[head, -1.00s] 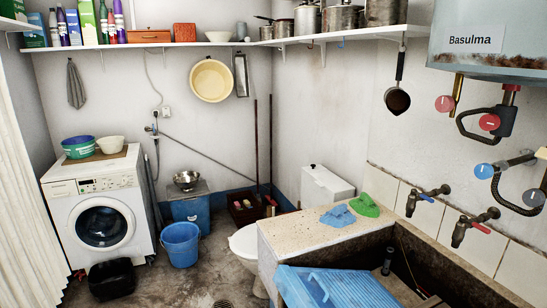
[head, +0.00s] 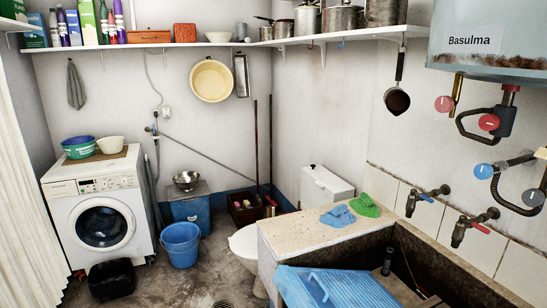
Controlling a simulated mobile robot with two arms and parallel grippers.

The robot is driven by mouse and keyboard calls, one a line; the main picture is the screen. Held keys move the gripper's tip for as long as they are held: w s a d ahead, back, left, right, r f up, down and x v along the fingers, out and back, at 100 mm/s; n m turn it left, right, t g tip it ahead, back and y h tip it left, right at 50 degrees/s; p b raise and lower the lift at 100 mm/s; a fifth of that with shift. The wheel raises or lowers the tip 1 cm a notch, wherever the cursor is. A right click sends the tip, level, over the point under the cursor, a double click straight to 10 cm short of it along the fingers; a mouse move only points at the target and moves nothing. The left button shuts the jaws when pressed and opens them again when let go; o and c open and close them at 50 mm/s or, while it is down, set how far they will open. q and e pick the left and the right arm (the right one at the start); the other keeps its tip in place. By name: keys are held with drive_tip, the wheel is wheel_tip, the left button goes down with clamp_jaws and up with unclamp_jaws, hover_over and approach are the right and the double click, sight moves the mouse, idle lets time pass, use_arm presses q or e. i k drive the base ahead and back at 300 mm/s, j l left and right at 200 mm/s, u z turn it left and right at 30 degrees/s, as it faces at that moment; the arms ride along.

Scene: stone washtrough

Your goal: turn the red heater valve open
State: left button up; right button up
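The water heater (head: 480,70) hangs on the wall at the upper right. Its lower edge looks rusty. Two red round valve knobs sit on the pipes under it: a left red knob (head: 444,104) by a brass pipe and a right red knob (head: 489,122) on a black fitting. Which of them is the heater valve I cannot tell, nor whether either is open. Neither of my grippers shows in the head view.
Below the knobs, a blue-handled tap (head: 427,195) and a red-handled tap (head: 474,226) stick out over the stone trough (head: 310,230). A blue washboard (head: 335,288) leans in it. A ladle (head: 397,98) hangs left of the heater. The wall between them is bare.

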sight(490, 122)
drive_tip(key=z, duration=1.65)
